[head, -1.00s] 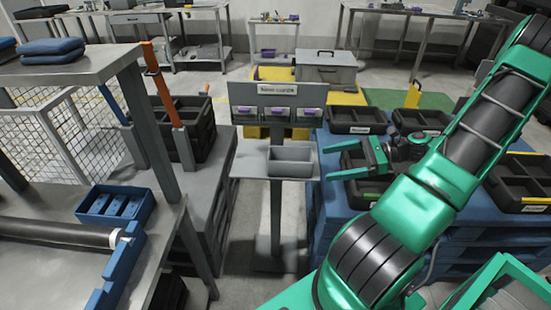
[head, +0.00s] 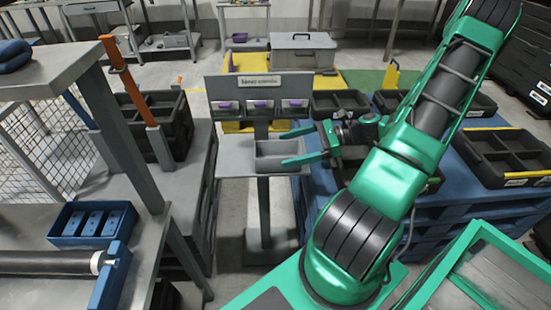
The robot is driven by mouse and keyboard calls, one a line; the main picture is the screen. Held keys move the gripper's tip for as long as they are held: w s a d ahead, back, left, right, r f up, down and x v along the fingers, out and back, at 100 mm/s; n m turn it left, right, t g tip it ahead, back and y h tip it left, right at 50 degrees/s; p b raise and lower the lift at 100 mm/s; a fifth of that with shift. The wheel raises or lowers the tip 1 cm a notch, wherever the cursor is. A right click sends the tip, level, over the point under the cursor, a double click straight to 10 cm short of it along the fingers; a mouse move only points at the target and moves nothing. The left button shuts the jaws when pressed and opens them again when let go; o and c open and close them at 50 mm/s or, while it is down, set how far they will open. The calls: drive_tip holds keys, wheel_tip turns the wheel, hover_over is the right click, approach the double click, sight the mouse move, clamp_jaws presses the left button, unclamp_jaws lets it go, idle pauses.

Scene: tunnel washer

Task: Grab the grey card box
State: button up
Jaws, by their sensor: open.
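The grey card box (head: 270,163) is an open, shallow box with a divider. It sits on the right side of the small grey shelf (head: 233,160) of the stand in the middle of the head view. My gripper (head: 288,148) is open and empty. Its two green fingers point left, and in the picture their tips overlap the right part of the box. I cannot tell whether they touch it or hover above and in front of it.
The stand's sign panel (head: 259,95) with several small purple-marked holders rises behind the shelf. Black trays (head: 505,153) lie on blue pallets at right. A metal table with a blue bin (head: 93,222) is at left.

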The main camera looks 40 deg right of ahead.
sight(278, 152)
drive_tip(key=shift+x, duration=2.3)
drive_tip(key=shift+s+d+f, duration=0.1)
drive_tip(key=shift+f, duration=0.1)
drive_tip(key=c, duration=1.3)
